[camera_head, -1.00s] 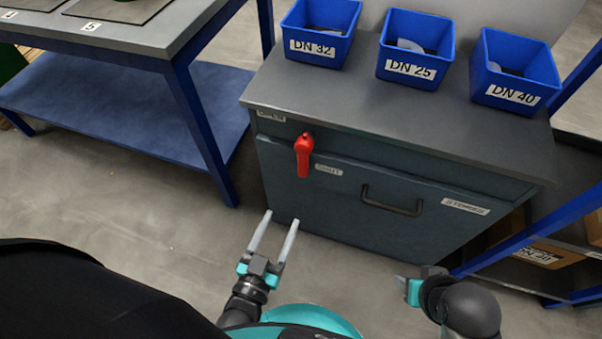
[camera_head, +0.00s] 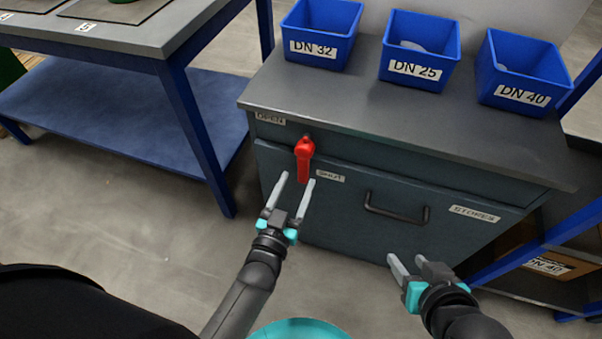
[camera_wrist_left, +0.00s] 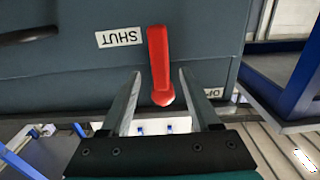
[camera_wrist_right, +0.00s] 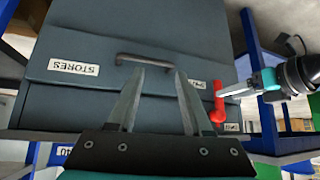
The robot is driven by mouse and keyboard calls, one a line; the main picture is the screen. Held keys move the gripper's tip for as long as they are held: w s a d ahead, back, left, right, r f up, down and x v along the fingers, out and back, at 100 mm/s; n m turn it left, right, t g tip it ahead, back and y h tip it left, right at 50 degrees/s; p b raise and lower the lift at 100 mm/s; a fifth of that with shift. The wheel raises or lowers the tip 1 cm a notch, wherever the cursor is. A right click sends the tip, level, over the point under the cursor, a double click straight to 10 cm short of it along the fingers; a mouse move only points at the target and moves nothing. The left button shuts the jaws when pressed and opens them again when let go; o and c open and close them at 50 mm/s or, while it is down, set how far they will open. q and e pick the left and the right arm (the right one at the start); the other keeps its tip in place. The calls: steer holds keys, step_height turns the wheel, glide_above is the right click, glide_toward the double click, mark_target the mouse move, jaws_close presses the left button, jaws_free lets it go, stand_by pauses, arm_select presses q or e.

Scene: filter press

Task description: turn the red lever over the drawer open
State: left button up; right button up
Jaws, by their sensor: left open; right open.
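The red lever (camera_head: 304,160) hangs straight down on the cabinet front, above the drawer (camera_head: 385,200), between an OPEN label (camera_head: 270,118) up to its left and a SHUT label (camera_head: 331,176) at its lower right. My left gripper (camera_head: 292,180) is open at the lever's lower end in the head view. In the left wrist view the lever (camera_wrist_left: 159,62) shows between the spread fingers (camera_wrist_left: 158,75); I cannot tell whether they touch it. My right gripper (camera_head: 406,259) is open and empty in front of the drawer's lower part. The lever (camera_wrist_right: 218,104) also shows in the right wrist view.
The drawer has a dark bar handle (camera_head: 397,208) and a STORES label (camera_head: 474,214). Blue bins (camera_head: 320,35) stand on the cabinet top (camera_head: 400,110). A blue-legged workbench (camera_head: 180,110) is at left, a blue-framed shelf (camera_head: 535,240) at right. Floor shows between workbench and cabinet.

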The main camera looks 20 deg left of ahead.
mark_target(302, 171)
arm_select(q)
steer(key=shift+w+b, duration=0.4)
steer(key=shift+w, duration=0.75)
steer(key=shift+w+b, duration=0.35)
steer(key=shift+w, duration=0.45)
arm_select(e)
steer(key=shift+w+a+r+t+y, duration=0.1)
steer(key=shift+w+a+t+y, duration=0.35)
steer(key=shift+a+t, duration=0.35)
steer(key=shift+w+a+r+t+y, duration=0.1)
steer(key=shift+w+a+t+y, duration=0.35)
steer(key=shift+a, duration=0.45)
arm_select(q)
jaws_close()
steer(key=shift+d, duration=0.1)
